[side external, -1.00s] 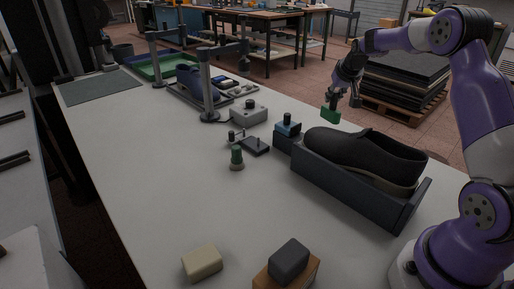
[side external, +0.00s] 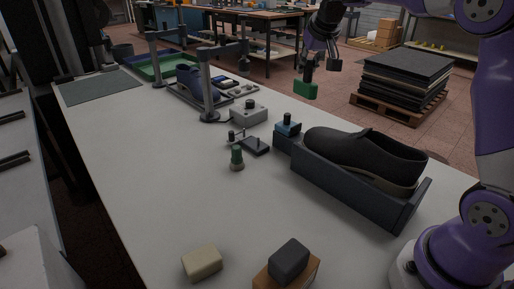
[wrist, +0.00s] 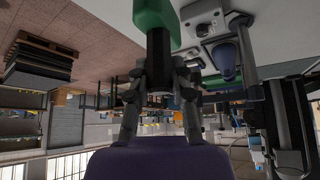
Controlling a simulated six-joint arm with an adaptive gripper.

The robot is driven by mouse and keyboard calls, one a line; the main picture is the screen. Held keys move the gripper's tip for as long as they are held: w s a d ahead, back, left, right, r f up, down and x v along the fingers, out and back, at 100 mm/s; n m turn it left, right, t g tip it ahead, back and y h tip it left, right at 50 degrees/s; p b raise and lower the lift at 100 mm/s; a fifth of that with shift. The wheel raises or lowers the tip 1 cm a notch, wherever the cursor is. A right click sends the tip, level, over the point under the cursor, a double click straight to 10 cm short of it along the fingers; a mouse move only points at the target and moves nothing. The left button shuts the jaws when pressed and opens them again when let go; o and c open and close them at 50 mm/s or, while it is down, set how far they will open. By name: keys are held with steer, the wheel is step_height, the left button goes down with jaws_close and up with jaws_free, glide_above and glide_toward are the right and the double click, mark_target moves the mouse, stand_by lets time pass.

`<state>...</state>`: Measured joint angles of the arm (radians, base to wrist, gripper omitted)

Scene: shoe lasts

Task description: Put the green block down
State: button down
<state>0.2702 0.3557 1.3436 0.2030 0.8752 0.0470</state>
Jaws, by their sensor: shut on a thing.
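The green block (side external: 305,89) is in the air above the far side of the table, beyond the black shoe. My gripper (side external: 308,72) is above it and shut on it. In the wrist view the green block (wrist: 158,14) shows at the top, with a dark part running from it down between the fingers of my gripper (wrist: 158,75). Nothing is touching the block from below in the side view.
A black shoe (side external: 365,152) sits in a dark holder (side external: 345,188).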

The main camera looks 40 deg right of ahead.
steer(key=s+a+n+y, duration=0.2)
steer(key=a+n+y, duration=0.6)
steer(key=a, duration=0.9)
steer(key=s+a+n+g+y, duration=0.1)
steer(key=s+a+n+g, duration=0.2)
steer(key=s+a+n, duration=0.75)
steer(key=shift+n, duration=0.25)
steer(key=f, duration=0.5)
steer(key=w+a+f, duration=0.1)
steer(key=f, duration=0.9)
steer(key=shift+w+a+f, duration=0.25)
steer(key=shift+w+f, duration=0.05)
steer(key=shift+w, duration=0.05)
steer(key=shift+f, duration=0.1)
steer(key=c, duration=0.8)
jaws_free()
